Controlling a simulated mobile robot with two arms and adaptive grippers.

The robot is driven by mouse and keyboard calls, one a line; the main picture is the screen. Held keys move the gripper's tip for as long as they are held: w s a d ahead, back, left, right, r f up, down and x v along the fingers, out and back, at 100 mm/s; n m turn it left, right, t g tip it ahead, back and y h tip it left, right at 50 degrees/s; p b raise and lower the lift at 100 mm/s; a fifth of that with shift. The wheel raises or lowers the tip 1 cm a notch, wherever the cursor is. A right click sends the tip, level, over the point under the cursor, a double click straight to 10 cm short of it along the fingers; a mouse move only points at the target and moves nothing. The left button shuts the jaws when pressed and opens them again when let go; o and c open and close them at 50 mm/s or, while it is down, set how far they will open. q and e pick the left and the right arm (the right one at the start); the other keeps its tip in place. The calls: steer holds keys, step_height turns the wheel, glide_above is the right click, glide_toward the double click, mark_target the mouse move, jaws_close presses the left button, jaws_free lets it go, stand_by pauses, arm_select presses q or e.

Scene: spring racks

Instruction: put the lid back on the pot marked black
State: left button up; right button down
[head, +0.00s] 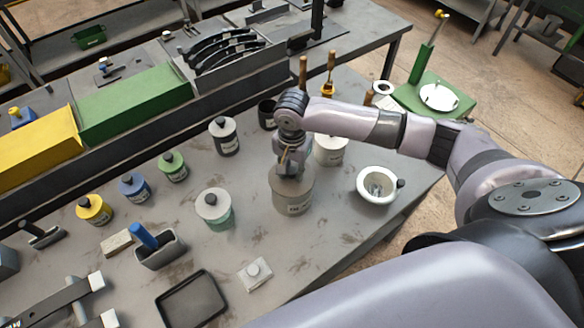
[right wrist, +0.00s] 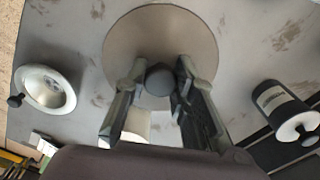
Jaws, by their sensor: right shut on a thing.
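My right gripper (head: 290,172) is over a large grey-beige labelled pot (head: 295,204) in the middle of the bench. In the right wrist view, its fingers (right wrist: 158,82) are shut on the dark knob of a round grey-beige lid (right wrist: 160,30). The lid (head: 275,180) hides the pot's mouth, and I cannot tell whether it rests on the rim or hangs just above. The pot's label is too small to read. A dark pot (head: 267,113), seemingly open, is partly hidden behind the wrist. My left gripper is not in view.
A dark lidded pot (head: 224,137) and a teal pot (head: 215,210) stand left. Yellow (head: 94,210), blue (head: 134,188) and green (head: 173,167) pots stand farther left. A white bowl (head: 378,186) and a white pot (head: 331,150) are right. A black tray (head: 191,300) is in front.

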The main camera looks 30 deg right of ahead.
stand_by(0.4)
steer(key=c, duration=1.2)
jaws_free()
steer(key=shift+c, duration=0.2)
steer(key=o, duration=0.5)
steer(key=shift+r, duration=0.1)
steer(key=shift+r, duration=3.4)
steer(key=shift+c, duration=0.6)
